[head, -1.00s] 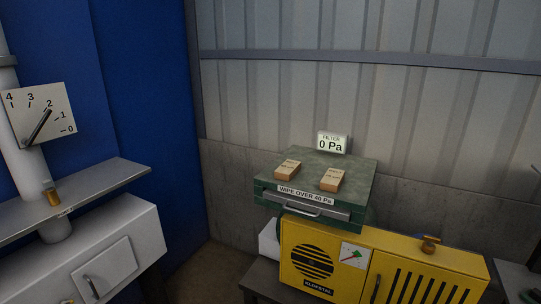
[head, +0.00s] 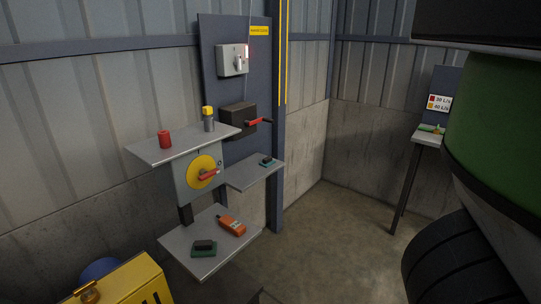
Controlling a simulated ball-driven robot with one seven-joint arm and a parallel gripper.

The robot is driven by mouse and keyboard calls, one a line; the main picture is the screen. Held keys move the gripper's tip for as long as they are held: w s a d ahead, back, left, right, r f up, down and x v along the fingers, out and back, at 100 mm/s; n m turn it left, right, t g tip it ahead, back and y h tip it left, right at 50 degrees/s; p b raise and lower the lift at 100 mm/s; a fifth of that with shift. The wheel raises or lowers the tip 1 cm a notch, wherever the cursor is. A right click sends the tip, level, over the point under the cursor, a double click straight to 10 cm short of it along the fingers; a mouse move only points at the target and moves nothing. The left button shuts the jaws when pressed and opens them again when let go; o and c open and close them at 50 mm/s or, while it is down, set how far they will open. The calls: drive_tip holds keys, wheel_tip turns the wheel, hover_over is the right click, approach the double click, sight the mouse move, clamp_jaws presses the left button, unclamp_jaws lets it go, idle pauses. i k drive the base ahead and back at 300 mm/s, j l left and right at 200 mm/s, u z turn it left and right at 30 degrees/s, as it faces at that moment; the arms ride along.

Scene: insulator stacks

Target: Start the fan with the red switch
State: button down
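A red rotary handle (head: 208,174) sits on a round yellow plate (head: 194,168), on a grey box under the upper shelf. A second red handle (head: 258,122) sticks out to the right from a dark box (head: 237,117) above it. Higher up is a pale switch box (head: 227,62) with a small light-coloured lever and a red glow at its right edge. I cannot tell from the picture which of these works the fan. No fan can be made out. The yellow machine (head: 137,284) shows only in part at the bottom left. My gripper is not in view.
The upper shelf (head: 165,151) holds a red cylinder (head: 165,139) and a yellow-topped grey one (head: 208,119). The lower shelf (head: 208,262) holds an orange device (head: 231,225) and a dark block. A green body (head: 500,150) and black tyre (head: 450,265) block the right. Floor between is clear.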

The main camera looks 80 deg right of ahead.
sight(205, 175)
drive_tip(key=z, duration=1.05)
